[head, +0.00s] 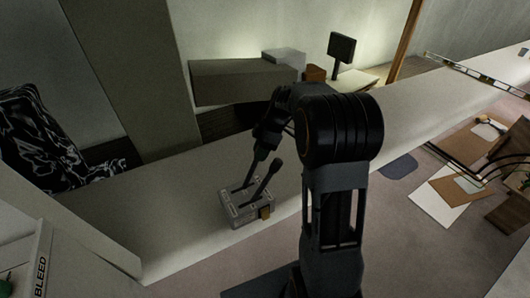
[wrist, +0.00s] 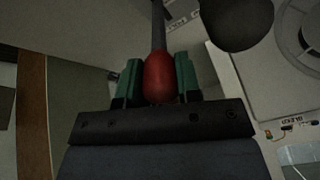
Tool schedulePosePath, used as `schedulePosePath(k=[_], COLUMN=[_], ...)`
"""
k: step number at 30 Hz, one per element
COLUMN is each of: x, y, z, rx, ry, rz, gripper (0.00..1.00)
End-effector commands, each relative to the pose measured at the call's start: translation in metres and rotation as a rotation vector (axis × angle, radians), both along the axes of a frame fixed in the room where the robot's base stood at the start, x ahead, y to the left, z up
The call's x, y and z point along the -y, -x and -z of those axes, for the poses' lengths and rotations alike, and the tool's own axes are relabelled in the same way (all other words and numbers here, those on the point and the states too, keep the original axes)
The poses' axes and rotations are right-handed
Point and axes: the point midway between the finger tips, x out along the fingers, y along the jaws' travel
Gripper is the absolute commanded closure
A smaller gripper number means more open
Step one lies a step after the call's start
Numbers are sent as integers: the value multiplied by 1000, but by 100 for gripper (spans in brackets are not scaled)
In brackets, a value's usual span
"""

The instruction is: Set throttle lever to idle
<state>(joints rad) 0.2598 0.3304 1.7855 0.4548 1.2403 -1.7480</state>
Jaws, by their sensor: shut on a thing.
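A grey control box (head: 247,211) with two levers stands on the pale counter. In the wrist view, a red knob (wrist: 159,78) on a dark lever stem (wrist: 158,25) sits between the green-padded fingers of my gripper (wrist: 158,80), which is shut on it. In the head view, my gripper (head: 261,152) is at the top of the left lever (head: 249,176), and the knob there is mostly hidden. The second lever (head: 267,178) leans to the right with a dark knob, which also shows in the wrist view (wrist: 240,22). I cannot read which lever is the throttle.
A long pale counter (head: 170,212) runs past the box. A grey box-shaped block (head: 235,82) and a dark screen on a stand (head: 342,47) are behind my arm. A panel marked BLEED (head: 40,265) is at lower left. Boards and tools lie on the floor at right.

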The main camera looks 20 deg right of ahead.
Motion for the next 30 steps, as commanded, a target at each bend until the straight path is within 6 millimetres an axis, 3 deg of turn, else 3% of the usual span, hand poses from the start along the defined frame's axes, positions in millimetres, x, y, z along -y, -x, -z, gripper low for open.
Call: schedulePosePath(k=[20, 21, 30], x=[13, 13, 9], y=[-2, -2, -2], z=[8, 8, 7], rx=[2, 2, 2], ry=[13, 13, 10], rz=[-4, -3, -9], gripper=[100, 68, 43])
